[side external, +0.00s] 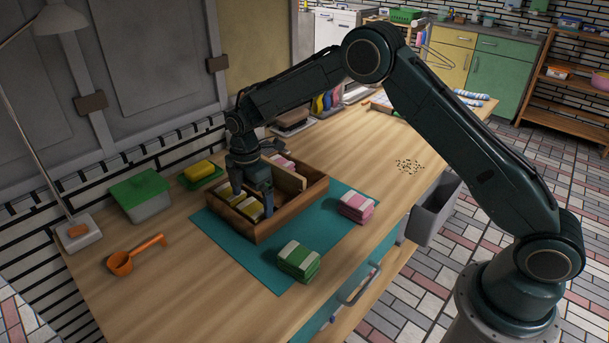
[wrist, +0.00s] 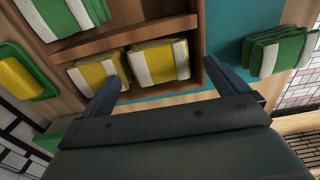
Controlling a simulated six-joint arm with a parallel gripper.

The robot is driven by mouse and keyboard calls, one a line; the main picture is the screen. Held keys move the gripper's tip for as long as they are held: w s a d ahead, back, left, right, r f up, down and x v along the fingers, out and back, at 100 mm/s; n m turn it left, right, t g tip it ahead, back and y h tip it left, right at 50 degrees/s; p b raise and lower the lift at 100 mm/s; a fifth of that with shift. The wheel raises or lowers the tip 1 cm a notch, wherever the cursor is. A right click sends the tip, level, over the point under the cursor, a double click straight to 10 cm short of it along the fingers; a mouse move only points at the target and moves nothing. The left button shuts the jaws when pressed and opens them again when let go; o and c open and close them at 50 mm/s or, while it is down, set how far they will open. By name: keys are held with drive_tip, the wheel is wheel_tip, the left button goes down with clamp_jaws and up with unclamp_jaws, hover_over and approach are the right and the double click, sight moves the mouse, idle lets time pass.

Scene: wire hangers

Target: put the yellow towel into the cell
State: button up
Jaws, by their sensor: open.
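The wooden divided box (side external: 262,232) stands on the teal mat. In its near-left cell are two folded yellow towels with white bands, one at the left (side external: 228,193) and one at the right (side external: 250,208). In the wrist view the left towel (wrist: 92,74) and right towel (wrist: 160,62) sit side by side inside the cell. My gripper (side external: 252,200) is over this cell, pointing down, open. In the wrist view my fingers (wrist: 165,72) stand either side of the right towel, the left finger near the gap between the towels. Whether they touch it is unclear.
A pink towel (side external: 356,207) and a green towel (side external: 298,263) lie outside the box. Other cells hold a pink towel (side external: 284,163) and a green towel (wrist: 62,14). A yellow sponge on a green dish (side external: 200,175), a green-lidded box (side external: 140,197) and an orange scoop (side external: 122,262) stand left.

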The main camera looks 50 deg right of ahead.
sight(253, 207)
wheel_tip(253, 207, up, 13)
idle(0.7)
idle(0.4)
drive_tip(key=s+d+r+m+t, duration=0.1)
drive_tip(key=s+d+r+m, duration=0.25)
drive_tip(key=s+r, duration=0.4)
drive_tip(key=s+d+r+m+t, duration=0.2)
drive_tip(key=s+r+m, duration=0.3)
drive_tip(key=s+r, duration=0.3)
drive_tip(key=s+d+f+m+t, duration=0.1)
drive_tip(key=s+m, duration=0.3)
drive_tip(key=s, duration=0.7)
drive_tip(key=s+d+f+m+t, duration=0.1)
drive_tip(key=s+m, duration=0.4)
drive_tip(key=s, duration=0.6)
wheel_tip(253, 207, down, 2)
drive_tip(key=shift+s+d+t, duration=0.15)
drive_tip(key=shift+d+t, duration=0.15)
drive_tip(key=shift+d, duration=0.55)
